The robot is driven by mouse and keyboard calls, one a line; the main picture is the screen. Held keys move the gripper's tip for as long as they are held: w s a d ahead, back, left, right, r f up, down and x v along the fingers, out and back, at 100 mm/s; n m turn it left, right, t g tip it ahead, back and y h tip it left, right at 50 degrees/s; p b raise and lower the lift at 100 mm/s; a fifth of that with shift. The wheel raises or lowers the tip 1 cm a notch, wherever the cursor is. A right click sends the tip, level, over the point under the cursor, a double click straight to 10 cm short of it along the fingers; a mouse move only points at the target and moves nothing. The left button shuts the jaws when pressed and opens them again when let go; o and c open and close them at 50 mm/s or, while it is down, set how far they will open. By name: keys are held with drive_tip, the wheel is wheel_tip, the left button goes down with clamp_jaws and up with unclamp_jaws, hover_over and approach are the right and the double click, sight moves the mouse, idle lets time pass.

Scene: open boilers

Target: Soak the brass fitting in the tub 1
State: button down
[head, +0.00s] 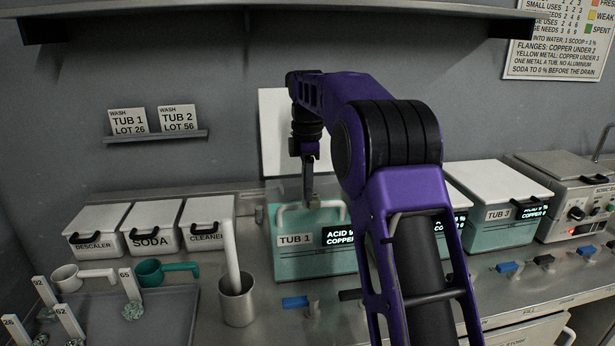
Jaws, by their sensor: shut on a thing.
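Tub 1 (293,262) is a teal tub with a white lid (281,130) standing upright behind it. A dark display on its front reads acid and copper, partly hidden by my arm. My gripper (311,203) points down at the tub's opening. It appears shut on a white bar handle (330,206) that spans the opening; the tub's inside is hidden. Crusted greenish fittings lie by numbered tags on the left, one of them near tag 65 (132,311). I cannot tell which piece is the brass fitting, or whether one is in the tub.
Lidded descaler (96,246), soda (152,242) and cleaner (205,240) boxes stand left. A grey tray (165,320), white scoop (66,278), teal scoop (150,272) and metal cup (237,305) are in front. Tub 3 (494,225) is closed at right. A shelf (270,10) hangs above.

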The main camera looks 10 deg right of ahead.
sight(308, 205)
drive_tip(key=shift+f+b, duration=3.05)
drive_tip(key=shift+f, duration=3.55)
wheel_tip(308, 205, up, 8)
drive_tip(key=p, duration=0.7)
drive_tip(key=shift+r, duration=3.75)
